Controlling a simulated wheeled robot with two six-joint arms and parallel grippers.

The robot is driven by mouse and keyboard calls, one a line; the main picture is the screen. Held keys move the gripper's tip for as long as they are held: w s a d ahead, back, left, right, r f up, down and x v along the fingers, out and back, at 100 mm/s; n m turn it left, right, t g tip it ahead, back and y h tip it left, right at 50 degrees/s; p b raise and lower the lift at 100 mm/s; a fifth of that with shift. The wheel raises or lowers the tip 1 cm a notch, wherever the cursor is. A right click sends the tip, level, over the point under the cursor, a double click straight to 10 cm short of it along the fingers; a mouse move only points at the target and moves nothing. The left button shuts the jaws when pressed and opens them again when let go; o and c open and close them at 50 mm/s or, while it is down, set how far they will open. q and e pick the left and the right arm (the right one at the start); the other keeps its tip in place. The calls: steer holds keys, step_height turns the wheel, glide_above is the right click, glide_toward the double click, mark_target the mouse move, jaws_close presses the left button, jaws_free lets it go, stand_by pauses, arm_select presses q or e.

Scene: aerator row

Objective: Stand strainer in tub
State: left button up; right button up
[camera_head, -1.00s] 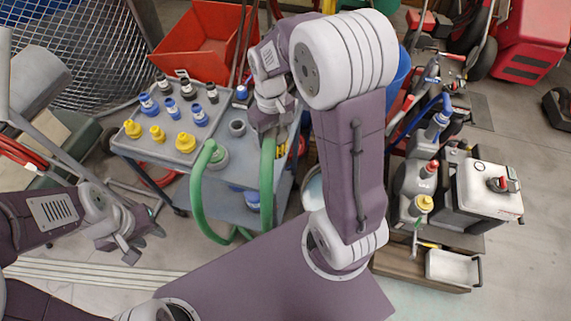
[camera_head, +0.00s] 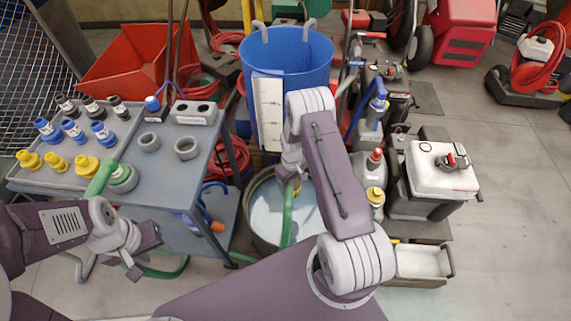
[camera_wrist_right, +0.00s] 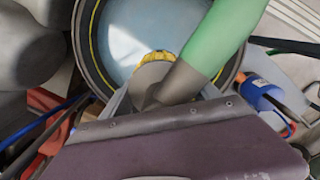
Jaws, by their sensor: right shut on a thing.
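A round dark-rimmed tub (camera_head: 251,222) of pale water stands on the floor between the cart and my base; it fills the upper middle of the right wrist view (camera_wrist_right: 88,52). My right gripper (camera_head: 290,172) is over the tub, shut on the strainer at the end of a green hose (camera_head: 287,220). In the right wrist view the strainer (camera_wrist_right: 152,72) shows as a grey round part with a yellow edge, in front of the water. Whether it touches the water or tub floor is unclear. My left gripper (camera_head: 141,254) looks open and empty, beside the cart's front.
The grey cart (camera_head: 165,192) at left carries yellow, blue and black fittings, grey rings and the hose's other end (camera_head: 122,178). A tall blue bin (camera_head: 290,55) with a white gauge stands behind the tub. Bottles and a white tank (camera_head: 440,170) stand at right.

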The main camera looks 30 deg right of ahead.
steer(key=shift+s+f, duration=0.35)
steer(key=shift+f, duration=0.35)
steer(key=shift+f+b, duration=0.35)
steer(key=shift+b, duration=0.15)
step_height(320, 180, down, 40)
steer(key=b, duration=3.3)
steer(key=shift+f+b, duration=0.5)
steer(key=shift+f, duration=0.1)
steer(key=o, duration=1.8)
step_height(320, 180, up, 9)
steer(key=p, duration=0.6)
steer(key=shift+p, duration=0.3)
